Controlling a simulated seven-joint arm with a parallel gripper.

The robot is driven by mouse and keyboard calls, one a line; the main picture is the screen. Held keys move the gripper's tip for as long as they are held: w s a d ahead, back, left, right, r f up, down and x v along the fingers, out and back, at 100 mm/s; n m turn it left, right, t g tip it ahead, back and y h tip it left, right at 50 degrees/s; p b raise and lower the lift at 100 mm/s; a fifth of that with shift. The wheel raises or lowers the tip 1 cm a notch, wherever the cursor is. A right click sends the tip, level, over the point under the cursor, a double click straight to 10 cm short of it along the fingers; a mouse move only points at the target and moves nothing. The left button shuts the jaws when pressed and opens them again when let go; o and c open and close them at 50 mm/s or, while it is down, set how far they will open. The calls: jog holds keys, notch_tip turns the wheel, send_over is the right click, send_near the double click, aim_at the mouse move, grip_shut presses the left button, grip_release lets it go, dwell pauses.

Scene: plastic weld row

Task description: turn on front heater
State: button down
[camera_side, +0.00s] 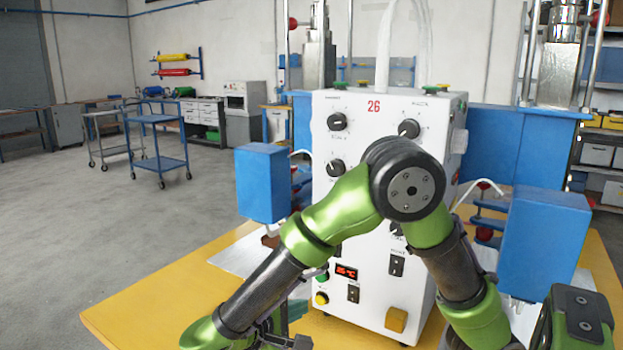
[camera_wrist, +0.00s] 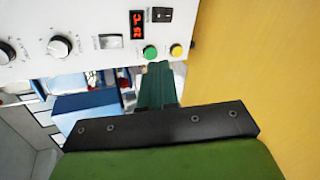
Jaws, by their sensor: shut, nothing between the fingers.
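The white control box (camera_side: 371,305) stands on the yellow table with dials, switches and a red lit display (camera_side: 347,272). Its front shows black rocker switches, one (camera_side: 353,293) below the display and another (camera_side: 396,266) to the right. The wrist view shows the display (camera_wrist: 138,24), a black switch (camera_wrist: 161,15), a pale-framed switch (camera_wrist: 110,42) and dials (camera_wrist: 60,46). No readable label tells which control is the front heater. My gripper (camera_wrist: 158,72) is shut and empty, its dark green fingers close to the green button (camera_wrist: 150,52). My arm hides part of the panel.
A yellow button (camera_wrist: 176,50) sits beside the green one. Blue blocks (camera_side: 262,183) (camera_side: 548,240) flank the box. A yellow block (camera_side: 396,319) is at its lower right. Bare yellow tabletop (camera_side: 150,300) lies at the left.

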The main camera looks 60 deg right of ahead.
jog(key=r+m+h, duration=0.1)
jog(key=w+r+m+h, duration=0.1)
jog(key=r+m+h, duration=0.1)
jog(key=shift+w+a+r, duration=0.2)
jog(key=shift+w+r, duration=0.05)
jog(key=shift+r, duration=0.15)
jog(key=d+f, duration=0.1)
jog(key=d, duration=1.3)
jog(key=shift+f, duration=0.35)
jog(key=shift+d, duration=0.15)
jog(key=a+f, duration=0.2)
jog(key=a, duration=1.2)
